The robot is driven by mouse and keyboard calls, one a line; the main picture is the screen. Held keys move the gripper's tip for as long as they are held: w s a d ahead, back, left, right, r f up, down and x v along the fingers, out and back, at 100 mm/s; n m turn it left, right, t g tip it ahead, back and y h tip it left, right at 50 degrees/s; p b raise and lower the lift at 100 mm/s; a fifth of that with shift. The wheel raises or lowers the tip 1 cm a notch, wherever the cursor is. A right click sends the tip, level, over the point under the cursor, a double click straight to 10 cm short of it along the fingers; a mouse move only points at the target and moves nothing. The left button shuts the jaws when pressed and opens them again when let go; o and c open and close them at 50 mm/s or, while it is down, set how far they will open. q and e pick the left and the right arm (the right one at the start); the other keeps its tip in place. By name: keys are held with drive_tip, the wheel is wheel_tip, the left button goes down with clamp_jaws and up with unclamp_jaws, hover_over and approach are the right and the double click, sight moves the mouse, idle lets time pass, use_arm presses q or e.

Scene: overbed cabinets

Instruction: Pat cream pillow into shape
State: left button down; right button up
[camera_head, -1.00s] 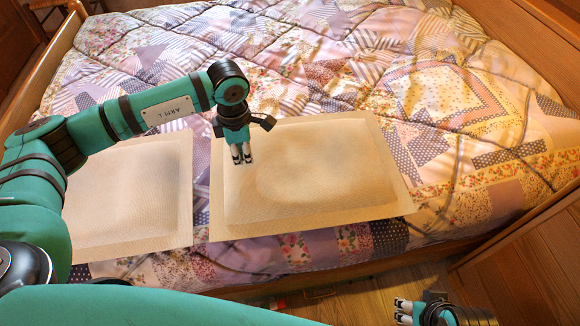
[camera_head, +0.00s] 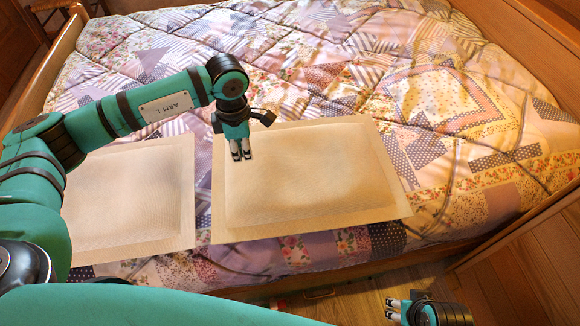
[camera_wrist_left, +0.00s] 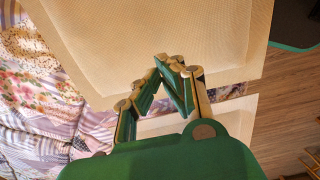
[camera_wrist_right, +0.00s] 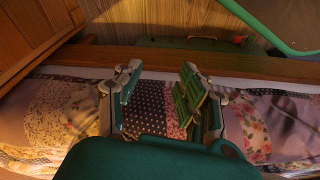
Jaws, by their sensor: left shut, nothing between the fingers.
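Two flat cream pillows lie side by side on the bed: a right one (camera_head: 320,190) and a left one (camera_head: 130,200), with a narrow gap between them. My left gripper (camera_head: 241,157) points down over the left part of the right pillow, shut and empty. I cannot tell whether its tips touch the cloth. In the left wrist view the right pillow (camera_wrist_left: 150,35) lies beyond the fingers and the left pillow (camera_wrist_left: 165,124) shows partly behind them. My right gripper (camera_head: 392,310) is low at the bottom right, away from both pillows. Its fingers stand apart, empty, in the right wrist view (camera_wrist_right: 158,95).
A patchwork quilt (camera_head: 330,75) covers the bed, with free room behind the pillows. The wooden bed edge (camera_head: 330,278) runs along the front. Wooden panels (camera_head: 530,265) stand at the right, and wooden floor (camera_head: 350,303) shows in front.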

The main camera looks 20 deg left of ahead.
use_arm(q)
wheel_tip(320, 180, up, 3)
drive_tip(key=shift+f+p, duration=0.2)
drive_tip(key=shift+p, duration=0.5)
drive_tip(key=shift+r+p, duration=0.3)
drive_tip(key=shift+r, duration=0.1)
use_arm(e)
wheel_tip(320, 180, down, 8)
drive_tip(key=shift+s+r, duration=0.15)
drive_tip(key=shift+r, duration=0.1)
drive_tip(key=shift+c, duration=0.5)
